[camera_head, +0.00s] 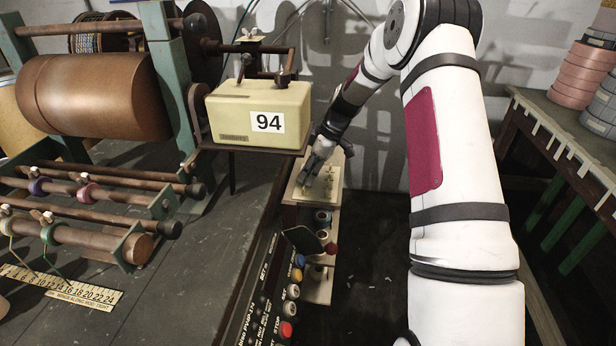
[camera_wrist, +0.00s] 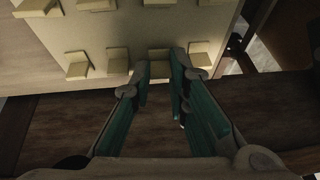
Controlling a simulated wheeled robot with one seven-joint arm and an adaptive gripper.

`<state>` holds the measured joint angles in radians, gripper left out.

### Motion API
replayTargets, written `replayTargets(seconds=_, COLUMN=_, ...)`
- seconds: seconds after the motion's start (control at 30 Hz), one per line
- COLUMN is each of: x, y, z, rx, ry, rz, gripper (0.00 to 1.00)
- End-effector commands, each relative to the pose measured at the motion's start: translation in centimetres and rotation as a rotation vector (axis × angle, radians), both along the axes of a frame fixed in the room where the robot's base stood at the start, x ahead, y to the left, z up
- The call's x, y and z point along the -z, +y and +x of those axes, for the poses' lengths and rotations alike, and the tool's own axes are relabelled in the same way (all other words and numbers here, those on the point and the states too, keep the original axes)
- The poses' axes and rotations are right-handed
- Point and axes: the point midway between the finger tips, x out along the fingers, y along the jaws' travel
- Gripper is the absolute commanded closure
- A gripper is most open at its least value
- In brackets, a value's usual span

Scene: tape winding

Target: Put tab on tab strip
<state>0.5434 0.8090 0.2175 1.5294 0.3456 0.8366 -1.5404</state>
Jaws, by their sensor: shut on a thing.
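My gripper (camera_head: 310,172) is down at the pale board (camera_head: 330,192) on the small stand beside the machine. In the wrist view my gripper (camera_wrist: 160,75) has its two teal fingers on either side of a small pale yellow tab (camera_wrist: 158,68) at the board's near edge. It is shut on this tab. The tab appears still at the board; I cannot tell whether it is lifted clear. Several similar tabs stand in rows on the board (camera_wrist: 115,38). A row of small pale tabs along the right table's edge (camera_head: 570,150) may be the tab strip.
The winding machine with a copper-coloured drum (camera_head: 95,95) and a cream box marked 94 (camera_head: 258,108) stands at left. Tape rolls (camera_head: 580,75) are stacked on the right table. Dark floor lies between.

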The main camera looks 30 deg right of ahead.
Motion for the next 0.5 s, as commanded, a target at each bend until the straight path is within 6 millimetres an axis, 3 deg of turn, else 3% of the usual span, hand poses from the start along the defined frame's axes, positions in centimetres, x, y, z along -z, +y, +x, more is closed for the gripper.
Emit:
replayTargets(seconds=0.4, x=0.87, y=0.0, z=0.01, rx=0.0, ry=-0.001, rz=0.001, gripper=0.92)
replayTargets(seconds=0.43, x=0.79, y=0.0, z=0.01, rx=-0.001, ry=0.0, rz=0.0, gripper=0.78)
replayTargets(seconds=0.5, x=0.77, y=0.02, z=-0.01, rx=0.0, ry=0.0, rz=0.0, gripper=0.76)
